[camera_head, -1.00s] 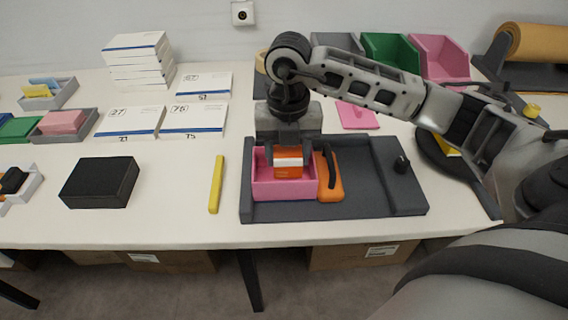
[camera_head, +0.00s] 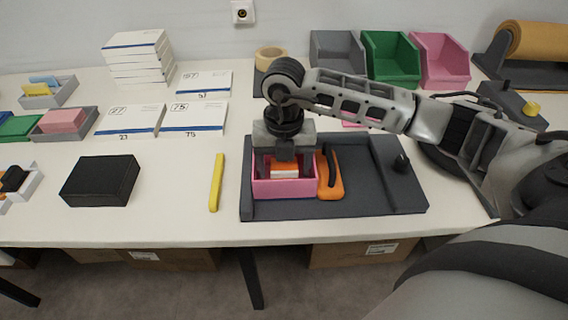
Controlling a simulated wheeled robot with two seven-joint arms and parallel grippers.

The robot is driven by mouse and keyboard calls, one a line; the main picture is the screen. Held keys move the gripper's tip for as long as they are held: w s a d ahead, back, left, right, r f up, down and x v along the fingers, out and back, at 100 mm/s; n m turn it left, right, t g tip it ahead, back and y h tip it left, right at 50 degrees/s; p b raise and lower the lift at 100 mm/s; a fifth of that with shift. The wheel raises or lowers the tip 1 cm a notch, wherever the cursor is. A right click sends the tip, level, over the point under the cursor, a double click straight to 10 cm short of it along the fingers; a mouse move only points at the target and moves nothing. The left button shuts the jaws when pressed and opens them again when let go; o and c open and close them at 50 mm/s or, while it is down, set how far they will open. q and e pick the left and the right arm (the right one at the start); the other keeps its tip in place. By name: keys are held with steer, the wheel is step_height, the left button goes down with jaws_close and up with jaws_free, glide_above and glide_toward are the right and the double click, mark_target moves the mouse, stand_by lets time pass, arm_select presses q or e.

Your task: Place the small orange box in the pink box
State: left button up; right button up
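The small orange box (camera_head: 285,171), with a white band, sits low inside the pink box (camera_head: 285,188). Its upper part is partly covered by my gripper. The pink box stands at the left of a dark grey tray (camera_head: 375,196). My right gripper (camera_head: 285,164) points down over the pink box. Its fingers are spread apart near the left and right walls of the pink box, clear of the orange box's sides. My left gripper is not in view.
An orange tool with a black handle (camera_head: 329,178) lies right beside the pink box. A yellow stick (camera_head: 216,182) and a black box (camera_head: 101,181) lie to the left. Grey, green and pink bins (camera_head: 438,62) stand at the back. The tray's middle is clear.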

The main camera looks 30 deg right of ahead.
mark_target(284, 164)
step_height(284, 164, up, 12)
steer(key=shift+r, duration=0.2)
stand_by(0.4)
stand_by(0.4)
